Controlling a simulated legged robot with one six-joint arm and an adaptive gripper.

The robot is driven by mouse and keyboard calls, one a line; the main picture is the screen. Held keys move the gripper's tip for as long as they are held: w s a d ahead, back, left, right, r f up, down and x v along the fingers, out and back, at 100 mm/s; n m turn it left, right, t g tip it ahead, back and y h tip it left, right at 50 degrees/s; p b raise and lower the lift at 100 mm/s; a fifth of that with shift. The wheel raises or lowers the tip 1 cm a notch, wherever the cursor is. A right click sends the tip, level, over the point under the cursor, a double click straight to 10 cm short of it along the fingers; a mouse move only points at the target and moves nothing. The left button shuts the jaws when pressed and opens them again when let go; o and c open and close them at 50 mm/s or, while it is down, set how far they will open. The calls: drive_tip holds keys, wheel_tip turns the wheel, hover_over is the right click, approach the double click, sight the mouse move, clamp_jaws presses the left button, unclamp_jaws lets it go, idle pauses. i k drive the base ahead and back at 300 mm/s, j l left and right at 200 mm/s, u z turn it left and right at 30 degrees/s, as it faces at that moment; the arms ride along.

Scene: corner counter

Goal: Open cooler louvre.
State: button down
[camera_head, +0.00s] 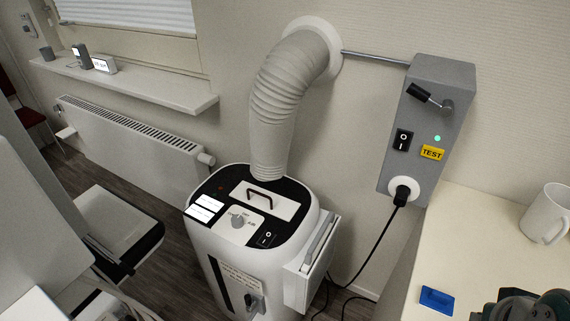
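The cooler (236,268) is a white floor unit with a black top, standing below the wall hose. On its top is a white plate (287,211) with a raised dark handle (263,195). A grey knob (238,221) sits in front of it. A white slatted or box-like part (310,262) juts from the cooler's right side. I cannot tell for sure which part is the louvre or whether it is open. My gripper (528,303) shows only in part at the bottom right, dark and over the counter, well apart from the cooler. Its fingers are not clear.
A ribbed hose (285,95) runs from the cooler to the wall. A grey switch box (428,120) with a plugged-in cable hangs to the right. A radiator (130,145) stands left.

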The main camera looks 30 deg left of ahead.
sight(283, 208)
drive_tip(key=k+j+u, duration=0.15)
drive_tip(key=j+u, duration=0.15)
drive_tip(key=k+j+u, duration=0.1)
drive_tip(key=j+u, duration=0.2)
drive_tip(key=k+j+u, duration=0.1)
drive_tip(key=j+u, duration=0.2)
